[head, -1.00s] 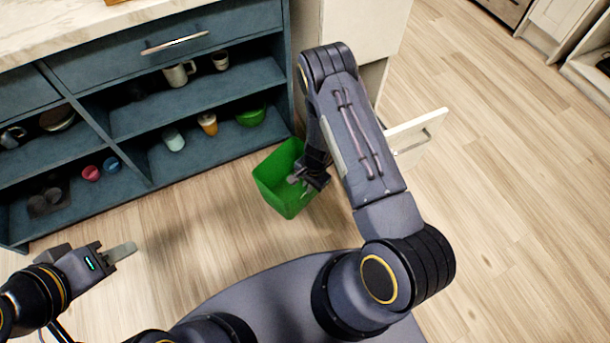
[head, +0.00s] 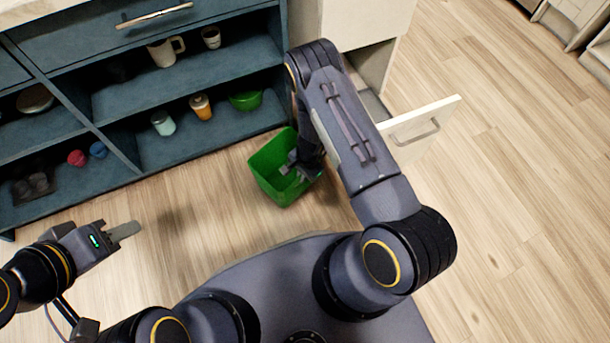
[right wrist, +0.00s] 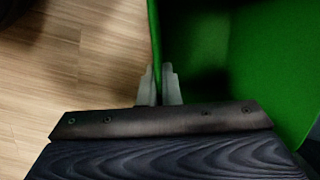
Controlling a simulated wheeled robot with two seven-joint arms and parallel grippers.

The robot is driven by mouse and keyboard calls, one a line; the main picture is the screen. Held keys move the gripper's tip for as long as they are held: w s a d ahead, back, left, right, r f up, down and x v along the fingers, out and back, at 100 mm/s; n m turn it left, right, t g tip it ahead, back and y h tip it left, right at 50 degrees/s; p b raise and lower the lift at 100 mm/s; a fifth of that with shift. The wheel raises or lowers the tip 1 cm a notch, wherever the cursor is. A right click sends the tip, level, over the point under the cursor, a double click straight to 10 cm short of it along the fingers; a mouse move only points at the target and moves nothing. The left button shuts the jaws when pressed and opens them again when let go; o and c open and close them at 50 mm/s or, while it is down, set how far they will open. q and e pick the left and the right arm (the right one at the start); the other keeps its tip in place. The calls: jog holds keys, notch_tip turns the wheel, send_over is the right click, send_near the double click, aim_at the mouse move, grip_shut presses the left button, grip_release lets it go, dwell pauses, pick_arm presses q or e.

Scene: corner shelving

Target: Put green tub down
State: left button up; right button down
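The green tub (head: 260,172) is an open-topped bin in front of the blue shelving in the head view. It is low, close to the wood floor; I cannot tell whether its base touches. My right gripper (head: 299,172) reaches down to its right side. In the right wrist view, the right gripper's fingers (right wrist: 160,88) sit on either side of the wall of the tub (right wrist: 285,70), shut on it. The tub looks empty, though its inside is partly dark. My left gripper (head: 124,231) is away to the left, over the floor; its finger gap does not show.
Blue shelving (head: 185,75) holds mugs, cups and a green bowl (head: 246,100). A white drawer (head: 420,125) stands open to the right, behind my right arm. The floor (head: 190,235) left of the tub is clear.

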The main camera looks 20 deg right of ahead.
jog(key=shift+f, duration=0.1)
jog(key=c, duration=1.6)
grip_release()
jog(key=shift+c, duration=0.2)
